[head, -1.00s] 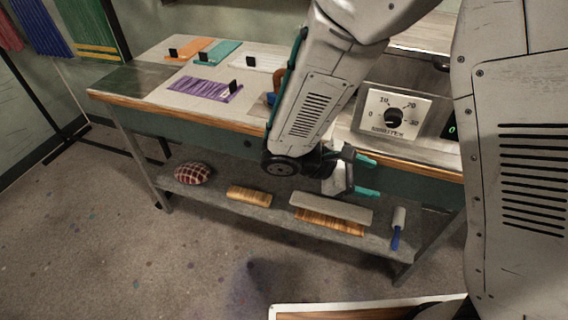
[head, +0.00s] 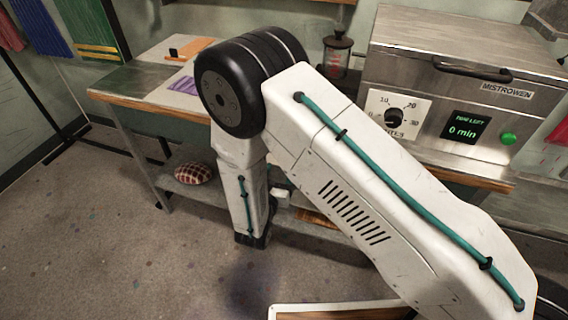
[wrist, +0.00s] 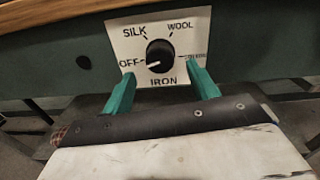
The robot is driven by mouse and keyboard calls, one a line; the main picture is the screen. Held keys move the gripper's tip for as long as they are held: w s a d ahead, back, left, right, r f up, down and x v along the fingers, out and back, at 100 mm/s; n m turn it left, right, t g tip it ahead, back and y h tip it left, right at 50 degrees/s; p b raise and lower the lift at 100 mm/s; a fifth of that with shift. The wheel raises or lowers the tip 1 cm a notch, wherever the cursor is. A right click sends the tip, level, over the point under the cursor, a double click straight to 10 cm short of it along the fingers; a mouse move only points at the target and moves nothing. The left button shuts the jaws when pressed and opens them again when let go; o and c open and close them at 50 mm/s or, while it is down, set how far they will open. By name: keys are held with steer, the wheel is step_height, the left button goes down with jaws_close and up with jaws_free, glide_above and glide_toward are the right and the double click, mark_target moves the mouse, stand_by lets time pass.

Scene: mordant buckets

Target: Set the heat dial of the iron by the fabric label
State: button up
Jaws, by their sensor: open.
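The iron's heat dial (wrist: 160,56) is a round black knob on a white plate (wrist: 121,38) in the wrist view. The plate reads OFF, SILK, WOOL and IRON; a further label at right is too small to read surely. The knob's light mark points left, toward OFF. My gripper (wrist: 163,93) is open, its two teal fingers below and to either side of the knob in the picture, with nothing between them. In the head view my arm hides the gripper and the iron dial. No fabric label can be read.
A steel machine (head: 465,85) with its own dial (head: 394,118) and a green display stands on the bench at right. Orange (head: 190,48) and purple (head: 181,87) fabric swatches lie at left. A checked cushion (head: 193,173) is on the lower shelf.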

steer(key=shift+x, duration=2.05)
steer(key=c, duration=1)
steer(key=shift+d, duration=0.1)
steer(key=shift+m, duration=0.3)
steer(key=m+h, duration=0.1)
steer(key=m, duration=2.6)
steer(key=shift+m, duration=0.4)
